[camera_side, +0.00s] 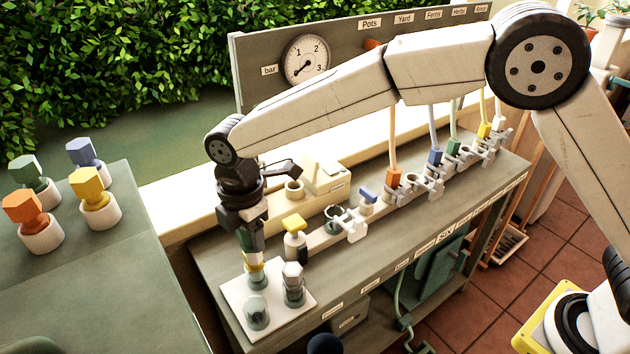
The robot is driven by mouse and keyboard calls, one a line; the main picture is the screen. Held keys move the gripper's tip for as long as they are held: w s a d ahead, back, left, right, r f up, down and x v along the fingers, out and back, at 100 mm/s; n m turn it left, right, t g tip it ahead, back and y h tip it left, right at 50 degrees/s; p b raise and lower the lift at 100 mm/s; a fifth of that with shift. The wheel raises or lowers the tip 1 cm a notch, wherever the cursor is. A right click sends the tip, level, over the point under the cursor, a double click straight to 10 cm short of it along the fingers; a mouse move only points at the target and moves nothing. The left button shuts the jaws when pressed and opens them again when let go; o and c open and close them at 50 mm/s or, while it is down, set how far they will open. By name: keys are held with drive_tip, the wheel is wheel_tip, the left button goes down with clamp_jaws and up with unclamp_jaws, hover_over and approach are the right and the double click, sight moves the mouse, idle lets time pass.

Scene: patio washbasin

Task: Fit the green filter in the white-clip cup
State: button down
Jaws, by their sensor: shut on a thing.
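My gripper (253,246) points down over the white plate (303,310) at the near left of the bench. It is shut on a piece with a green patch at the jaws, apparently the green filter (247,240). Below the jaws is a pale part with a yellow band, directly above or in a clear greenish cup (257,280). I cannot tell whether they touch or how far in the piece sits. A cup with a pale grey top (293,284) stands to the right, and another clear cup (257,314) stands in front. I cannot tell which cup has the white clip.
Yellow-topped (295,235) and blue-topped (368,196) pieces stand near a rail with pale clips (351,226) and hanging coloured tubes (394,176). A beige box (325,176) is behind. Several coloured-topped pieces stand on the left table (110,270). The bench front is mostly clear.

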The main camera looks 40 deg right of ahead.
drive_tip(key=w+d+m, duration=0.2)
drive_tip(key=w+d, duration=0.2)
drive_tip(key=d, duration=0.8)
drive_tip(key=w+d+m, duration=0.2)
drive_tip(key=w+d, duration=0.3)
drive_tip(key=d, duration=0.8)
wheel_tip(320, 180, down, 6)
drive_tip(key=shift+d+f, duration=0.1)
drive_tip(key=shift+f, duration=0.05)
drive_tip(key=shift+f, duration=2.75)
drive_tip(key=shift+f, duration=0.55)
drive_tip(key=shift+c, duration=2.2)
unclamp_jaws()
